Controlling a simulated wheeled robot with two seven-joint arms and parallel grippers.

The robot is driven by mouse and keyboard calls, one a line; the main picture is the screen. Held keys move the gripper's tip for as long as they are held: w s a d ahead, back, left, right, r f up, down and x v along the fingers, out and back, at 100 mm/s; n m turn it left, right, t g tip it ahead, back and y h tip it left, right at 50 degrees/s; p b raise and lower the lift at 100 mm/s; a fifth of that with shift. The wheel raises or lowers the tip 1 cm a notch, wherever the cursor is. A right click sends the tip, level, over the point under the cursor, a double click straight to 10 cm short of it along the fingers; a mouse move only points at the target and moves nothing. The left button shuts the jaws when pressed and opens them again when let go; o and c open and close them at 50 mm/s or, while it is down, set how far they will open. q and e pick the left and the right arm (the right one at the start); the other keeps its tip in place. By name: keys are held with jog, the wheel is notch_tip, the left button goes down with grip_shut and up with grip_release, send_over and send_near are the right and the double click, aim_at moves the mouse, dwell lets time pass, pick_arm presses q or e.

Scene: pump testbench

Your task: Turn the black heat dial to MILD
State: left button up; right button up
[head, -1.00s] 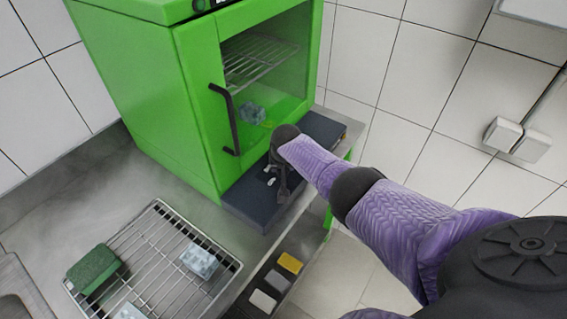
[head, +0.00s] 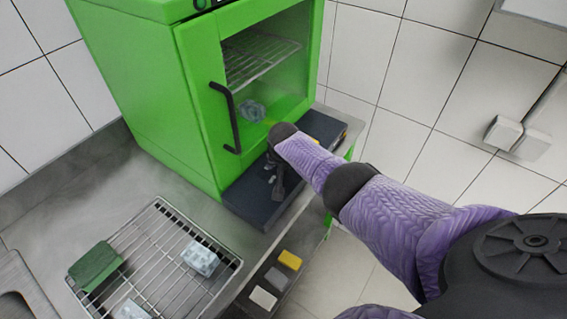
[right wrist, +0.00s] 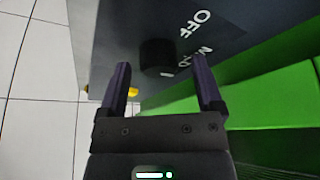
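The black heat dial (right wrist: 157,54) is a round knob on a dark panel (right wrist: 105,30) in the right wrist view. A small white mark shows at its lower edge. The label OFF (right wrist: 196,24) is beside it, and the MILD label (right wrist: 206,55) is partly hidden by a finger. My right gripper (right wrist: 160,62) is open, with one finger on each side of the dial in the picture; I cannot tell whether they touch it. In the head view my right gripper (head: 276,178) is over the dark panel (head: 245,200), and the dial is not distinguishable. My left gripper is not in view.
The green oven-like cabinet (head: 150,100) with a black door handle (head: 232,120) stands behind the panel. A wire rack (head: 160,255) with a green block (head: 95,266) and pale blocks (head: 200,258) lies at lower left. White tiled walls are around.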

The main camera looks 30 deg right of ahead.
aim_at(284, 182)
jog(key=p+v, duration=0.4)
jog(key=p, duration=0.1)
jog(key=shift+w+r, duration=0.1)
jog(key=shift+r, duration=0.3)
pick_arm(q)
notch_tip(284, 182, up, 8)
jog(key=p, duration=0.3)
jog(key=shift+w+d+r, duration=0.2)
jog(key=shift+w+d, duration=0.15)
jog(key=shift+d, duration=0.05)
pick_arm(e)
jog(key=v, duration=0.5)
jog(key=shift+s+a, duration=0.15)
jog(key=shift+s, duration=0.05)
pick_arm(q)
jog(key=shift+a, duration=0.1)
